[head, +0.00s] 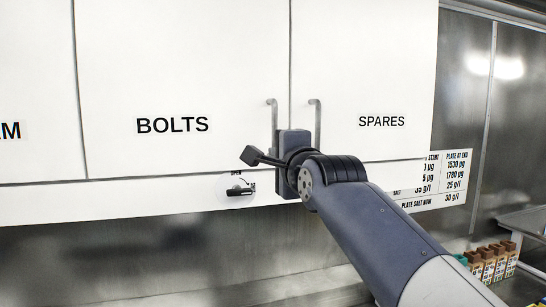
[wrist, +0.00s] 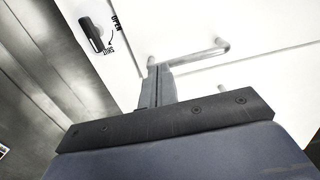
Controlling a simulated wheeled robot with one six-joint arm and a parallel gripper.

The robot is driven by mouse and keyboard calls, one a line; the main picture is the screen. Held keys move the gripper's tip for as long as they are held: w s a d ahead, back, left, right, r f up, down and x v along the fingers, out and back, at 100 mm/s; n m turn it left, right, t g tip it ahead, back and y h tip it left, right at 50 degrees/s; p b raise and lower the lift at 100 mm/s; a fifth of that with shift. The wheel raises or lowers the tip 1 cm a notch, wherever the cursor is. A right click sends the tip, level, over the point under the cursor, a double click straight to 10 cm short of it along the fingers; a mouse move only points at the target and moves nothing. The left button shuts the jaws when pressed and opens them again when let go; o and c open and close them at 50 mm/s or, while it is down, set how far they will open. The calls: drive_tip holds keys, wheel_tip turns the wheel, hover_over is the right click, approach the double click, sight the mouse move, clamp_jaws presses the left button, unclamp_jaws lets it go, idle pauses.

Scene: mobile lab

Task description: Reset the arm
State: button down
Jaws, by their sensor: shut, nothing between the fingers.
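My gripper (head: 250,155) is raised in front of the white wall cabinets, just below the door handles, with its fingers shut and empty. In the wrist view the closed fingers (wrist: 158,75) show end-on above the dark gripper body. Their tips appear close to a metal door handle (wrist: 195,54); I cannot tell whether they touch it. My arm reaches in from the lower right of the head view.
The BOLTS door (head: 180,70) and SPARES door (head: 370,60) look closed, with bar handles (head: 273,115) (head: 317,115) side by side. A dark rotary knob (head: 240,190) is below; its OPEN/SHUT marks show in the wrist view. Small cartons (head: 488,262) stand at lower right.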

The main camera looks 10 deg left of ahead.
drive_tip(key=shift+s+a, duration=0.25)
drive_tip(key=shift+a, duration=0.1)
drive_tip(key=shift+w+d, duration=0.1)
idle(0.3)
drive_tip(key=w+d, duration=0.5)
drive_tip(key=w, duration=0.4)
drive_tip(key=shift+w+d, duration=0.2)
drive_tip(key=shift+d, duration=0.15)
idle(0.4)
drive_tip(key=shift+s, duration=0.1)
